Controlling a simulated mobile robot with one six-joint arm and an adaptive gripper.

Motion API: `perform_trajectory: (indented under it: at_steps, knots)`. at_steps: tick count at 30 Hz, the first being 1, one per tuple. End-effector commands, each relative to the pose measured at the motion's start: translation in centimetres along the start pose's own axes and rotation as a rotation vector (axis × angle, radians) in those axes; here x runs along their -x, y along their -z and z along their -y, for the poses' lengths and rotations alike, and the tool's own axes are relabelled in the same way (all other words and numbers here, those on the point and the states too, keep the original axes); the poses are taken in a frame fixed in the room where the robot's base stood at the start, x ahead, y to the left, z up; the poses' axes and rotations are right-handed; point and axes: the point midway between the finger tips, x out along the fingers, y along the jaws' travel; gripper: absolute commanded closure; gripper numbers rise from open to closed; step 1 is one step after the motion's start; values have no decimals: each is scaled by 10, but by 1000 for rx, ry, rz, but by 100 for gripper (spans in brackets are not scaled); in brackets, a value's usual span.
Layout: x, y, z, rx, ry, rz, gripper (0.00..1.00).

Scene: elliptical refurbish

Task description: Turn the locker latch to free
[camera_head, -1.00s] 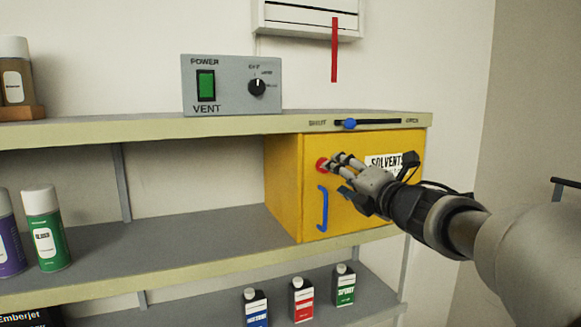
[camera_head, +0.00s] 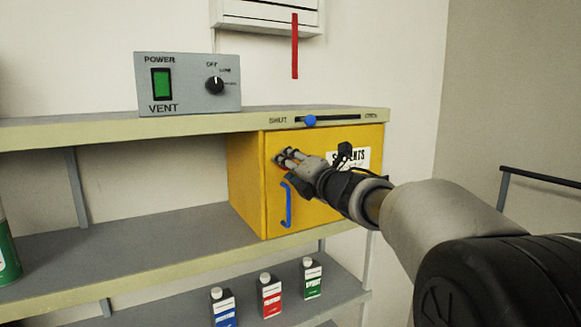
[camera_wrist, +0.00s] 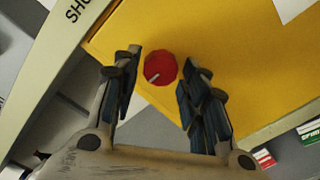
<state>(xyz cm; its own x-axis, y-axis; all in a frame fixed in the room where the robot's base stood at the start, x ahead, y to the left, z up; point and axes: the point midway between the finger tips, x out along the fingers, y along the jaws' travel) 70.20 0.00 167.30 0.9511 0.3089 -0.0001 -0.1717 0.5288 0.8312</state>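The locker is a yellow cabinet (camera_head: 247,185) on the shelf, with a blue handle (camera_head: 287,204) on its front and a partly hidden SOLVENTS label (camera_head: 362,159). Its latch is a round red knob (camera_wrist: 160,67) with a short pale slanted mark, seen in the wrist view against the yellow door. My gripper (camera_head: 284,156) is at the door's upper left and mostly hides the knob in the head view. In the wrist view my gripper (camera_wrist: 163,60) is open, one finger on each side of the knob. Gaps show beside the knob; I see no contact.
A blue slider (camera_head: 310,120) sits on the shelf edge above the locker, near the SHUT end. A grey vent box (camera_head: 188,97) with a green switch and dial stands at upper left. Several bottles (camera_head: 268,294) stand on the lower shelf.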

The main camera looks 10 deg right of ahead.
Motion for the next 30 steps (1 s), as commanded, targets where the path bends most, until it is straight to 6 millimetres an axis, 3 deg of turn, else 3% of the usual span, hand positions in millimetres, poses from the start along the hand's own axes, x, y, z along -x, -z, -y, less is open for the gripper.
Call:
perform_trajectory:
  at_steps: [12,22,30]
  knots:
    - [0,0,0,0,0,0,91]
    - [0,0,0,-43,0,0,92]
    - [0,-1,-2,-210,0,0,92]
